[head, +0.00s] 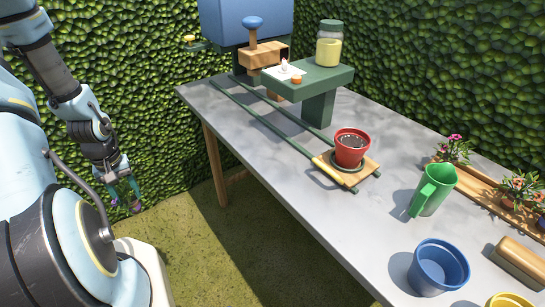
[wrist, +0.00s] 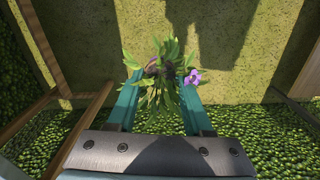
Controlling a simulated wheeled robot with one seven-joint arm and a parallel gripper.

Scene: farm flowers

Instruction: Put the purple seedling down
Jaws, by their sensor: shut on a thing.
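My gripper (head: 123,192) hangs low at the left in the head view, off the table and over the grass. Its teal fingers also show in the wrist view (wrist: 160,95). They are shut on the purple seedling (wrist: 165,82), which has green leaves and one purple flower at its right side. In the head view the seedling (head: 136,206) is small, at the fingertips. Its root end is hard to make out. A red pot (head: 351,146) filled with dark soil stands upright on a small wooden carriage (head: 328,171) on the table.
The grey table (head: 300,215) holds green rails (head: 262,121), a green stand (head: 335,78), a green watering can (head: 433,190), a blue pot (head: 438,268) and a wooden tray (head: 477,189) with flowering plants. Hedges (head: 130,60) close off the back. Grass (head: 215,255) lies open left of the table.

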